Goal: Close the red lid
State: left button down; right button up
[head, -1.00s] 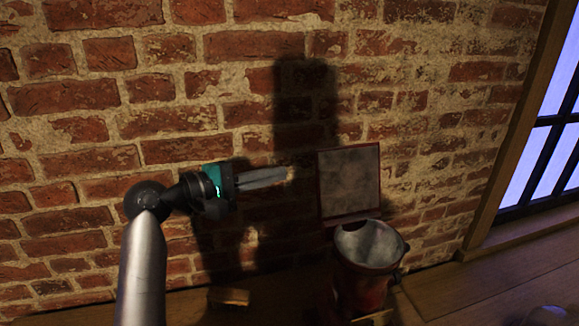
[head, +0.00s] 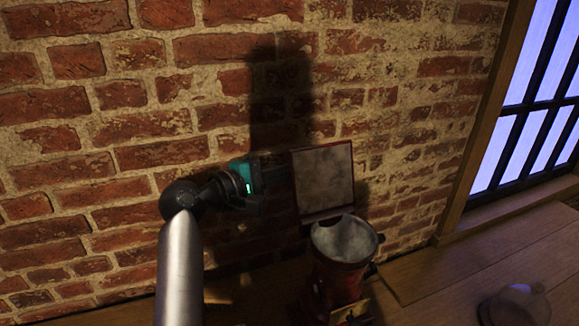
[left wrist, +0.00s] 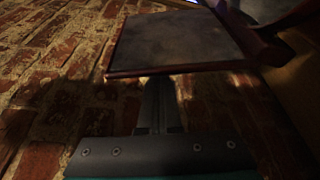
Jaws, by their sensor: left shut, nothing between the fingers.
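The red-framed lid (head: 324,178) with a grey inner face stands open and upright at the back of a dark red jar (head: 335,280). The jar's round grey mouth (head: 345,238) is uncovered. My left gripper (head: 279,183) is at the lid's left edge, close to the wall, with its fingers dark in shadow. In the left wrist view the closed, empty fingers (left wrist: 158,88) point at the lid's near edge (left wrist: 180,68). Their tips end at or behind that edge; I cannot tell whether they touch it. My right gripper is not in view.
A brick wall (head: 130,120) rises close behind the lid and my left gripper. A clear rounded object (head: 515,305) sits on the wooden surface (head: 450,265) at lower right. A window (head: 540,110) is at right. The wooden surface right of the jar is mostly free.

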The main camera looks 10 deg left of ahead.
pick_arm(q)
jog(key=shift+s, duration=0.1)
dwell(0.3)
jog(key=shift+s+d+r+m, duration=0.1)
jog(key=shift+s+r+m, duration=0.05)
jog(key=shift+m, duration=0.15)
